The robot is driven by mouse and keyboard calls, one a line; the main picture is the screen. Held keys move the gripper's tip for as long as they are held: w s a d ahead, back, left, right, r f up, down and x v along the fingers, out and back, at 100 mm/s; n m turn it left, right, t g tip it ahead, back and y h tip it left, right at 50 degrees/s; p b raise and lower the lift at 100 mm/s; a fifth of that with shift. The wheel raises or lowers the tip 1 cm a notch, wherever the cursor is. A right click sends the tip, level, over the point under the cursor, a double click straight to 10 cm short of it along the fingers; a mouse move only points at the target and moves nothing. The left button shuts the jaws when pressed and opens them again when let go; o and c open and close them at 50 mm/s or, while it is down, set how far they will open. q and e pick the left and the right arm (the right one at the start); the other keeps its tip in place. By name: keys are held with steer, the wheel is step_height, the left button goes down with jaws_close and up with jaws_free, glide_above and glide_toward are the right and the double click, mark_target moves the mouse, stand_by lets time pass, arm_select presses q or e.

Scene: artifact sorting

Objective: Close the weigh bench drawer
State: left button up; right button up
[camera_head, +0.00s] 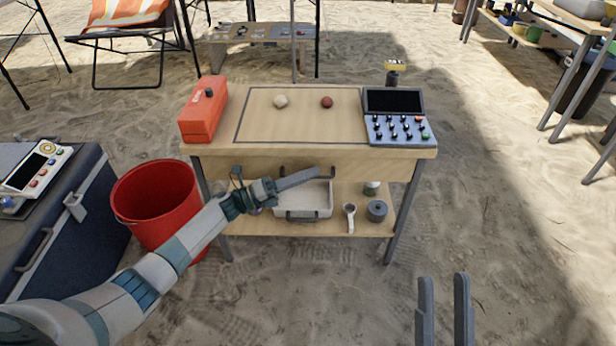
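The weigh bench (410,153) is a wooden table in the middle of the head view. Its drawer (235,165) has a plain wood front below the top, with a dark handle (332,172) partly hidden by my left gripper. The drawer front looks about level with the bench frame, but a small gap cannot be ruled out. My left gripper (312,174) lies across the front at the handle, fingers pointing right. Its fingers overlap in view, and contact is unclear. My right gripper (444,285) is open and empty, low at the right, away from the bench.
On the bench top are an orange-red box (203,115), a pale ball (280,101), a dark red ball (327,102) and a keypad device (398,128). A red bucket (157,190) stands left. Sand at right is clear.

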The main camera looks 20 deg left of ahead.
arm_select(q)
steer(key=shift+a, duration=0.15)
steer(key=v, duration=1.7)
steer(key=shift+s, duration=0.1)
